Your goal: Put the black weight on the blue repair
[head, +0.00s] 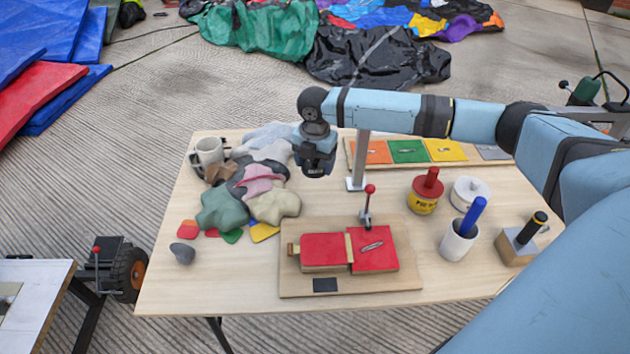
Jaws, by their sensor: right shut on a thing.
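My right gripper (314,168) hangs over the back middle of the table, pointing down. It is shut on a small dark thing, which seems to be the black weight (313,173); the jaws hide most of it. Behind the table's middle, a wooden strip (466,158) holds orange, green and yellow panels, each with a small mark. A grey-blue panel (492,152) at its right end may be the blue repair, but I cannot tell for sure. The gripper is left of the strip and apart from it. My left gripper is not in view.
A board (407,277) with red pieces and a red-knobbed lever (368,200) stands at the front. A red-lidded tin (424,195), white pot (470,191), blue-handled cup (459,240) and black-handled block (517,244) stand right.

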